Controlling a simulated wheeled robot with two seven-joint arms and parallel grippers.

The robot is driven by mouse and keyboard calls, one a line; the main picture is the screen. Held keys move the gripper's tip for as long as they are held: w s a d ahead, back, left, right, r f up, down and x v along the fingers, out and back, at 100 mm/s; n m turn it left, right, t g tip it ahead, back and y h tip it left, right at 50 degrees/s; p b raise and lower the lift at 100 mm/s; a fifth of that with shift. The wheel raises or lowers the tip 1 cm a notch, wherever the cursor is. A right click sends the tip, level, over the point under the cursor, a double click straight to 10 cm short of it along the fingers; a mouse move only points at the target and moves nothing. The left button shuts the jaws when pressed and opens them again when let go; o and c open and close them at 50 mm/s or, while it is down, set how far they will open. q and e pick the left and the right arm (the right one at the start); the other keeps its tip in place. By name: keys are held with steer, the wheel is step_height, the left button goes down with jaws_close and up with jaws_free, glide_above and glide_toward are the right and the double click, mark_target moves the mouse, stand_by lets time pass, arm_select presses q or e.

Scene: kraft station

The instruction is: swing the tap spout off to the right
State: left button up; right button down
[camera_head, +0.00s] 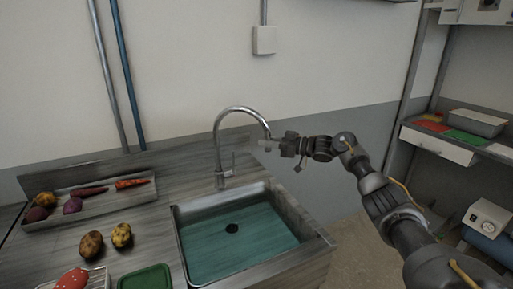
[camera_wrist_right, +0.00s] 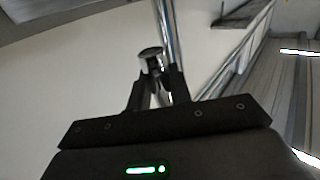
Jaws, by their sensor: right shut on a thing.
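The chrome tap (camera_head: 219,150) stands at the back edge of the sink, with an arched spout (camera_head: 240,108) that curves over to the right. Its small lever (camera_head: 233,162) is beside the base. My right gripper (camera_head: 270,143) comes in from the right and is shut on the spout's free end. In the right wrist view, the shiny spout (camera_wrist_right: 167,30) runs down to the fingers of the right gripper (camera_wrist_right: 160,88). The exact contact is partly hidden by the fingers. My left gripper is not in view.
The sink basin (camera_head: 190,240) has a teal bottom and a dark drain. A tray (camera_head: 130,196) with vegetables lies on the counter at left, with potatoes (camera_head: 91,244) in front and a green container (camera_head: 146,278) nearby. Shelves (camera_head: 440,147) stand at right.

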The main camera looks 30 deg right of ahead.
steer(key=shift+w+d, duration=0.1)
steer(key=shift+d, duration=0.05)
steer(key=c, duration=1.3)
jaws_free()
steer(key=shift+s+d+f, duration=0.1)
steer(key=shift+s+d, duration=0.1)
steer(key=shift+s, duration=0.05)
steer(key=shift+b+v, duration=1.65)
steer(key=shift+v, duration=3.45)
